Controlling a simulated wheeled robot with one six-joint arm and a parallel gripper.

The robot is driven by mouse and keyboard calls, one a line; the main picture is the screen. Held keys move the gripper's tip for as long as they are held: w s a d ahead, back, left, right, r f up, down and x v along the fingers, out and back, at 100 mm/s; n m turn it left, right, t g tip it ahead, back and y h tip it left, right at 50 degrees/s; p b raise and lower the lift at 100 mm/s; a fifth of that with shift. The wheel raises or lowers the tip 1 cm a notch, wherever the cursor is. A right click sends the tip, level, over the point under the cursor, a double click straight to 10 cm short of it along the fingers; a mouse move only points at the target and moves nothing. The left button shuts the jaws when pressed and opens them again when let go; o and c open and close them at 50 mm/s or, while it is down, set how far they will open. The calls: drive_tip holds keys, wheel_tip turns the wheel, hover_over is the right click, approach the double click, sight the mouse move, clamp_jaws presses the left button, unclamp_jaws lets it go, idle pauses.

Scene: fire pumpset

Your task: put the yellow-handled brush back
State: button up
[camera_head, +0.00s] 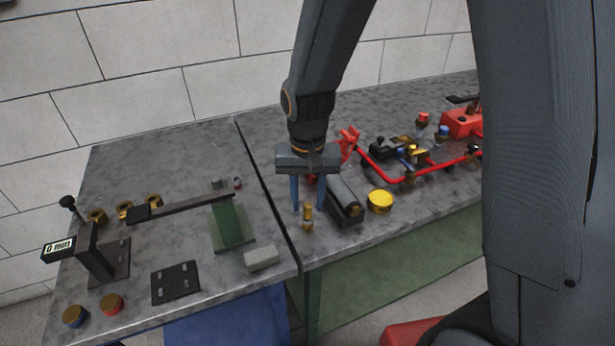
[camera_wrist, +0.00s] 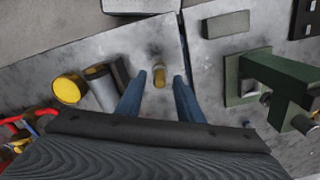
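A small upright yellow-and-brass piece (camera_head: 307,218), which may be the yellow-handled brush, stands near the front edge of the right-hand table. In the wrist view its yellow part (camera_wrist: 158,84) lies between the two blue fingers, with gaps on both sides. My gripper (camera_head: 308,206) points down over it and is open. I cannot make out any bristles. No separate brush holder can be told in either view.
A dark block with a grey cylinder (camera_head: 345,199) stands close to the right of my gripper, then a round yellow cap (camera_head: 380,201). Red pipework (camera_head: 410,178) lies beyond. A green stand (camera_head: 231,228) and a grey block (camera_head: 262,258) are on the left table, across a seam.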

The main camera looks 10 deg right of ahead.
sight(307, 206)
wheel_tip(307, 206, up, 9)
drive_tip(key=b, duration=0.2)
drive_tip(key=s+d+f, duration=0.2)
drive_tip(key=s+d, duration=0.1)
drive_tip(key=d, duration=0.3)
drive_tip(key=s+d+f+n+t, duration=0.1)
drive_tip(key=s+d+f, duration=0.1)
drive_tip(key=s+d, duration=0.2)
drive_tip(key=d, duration=0.2)
drive_tip(key=shift+s+d+f+t, duration=0.15)
drive_tip(key=shift+d+f+t, duration=0.15)
drive_tip(key=shift+d+f, duration=0.05)
drive_tip(key=shift+f, duration=0.4)
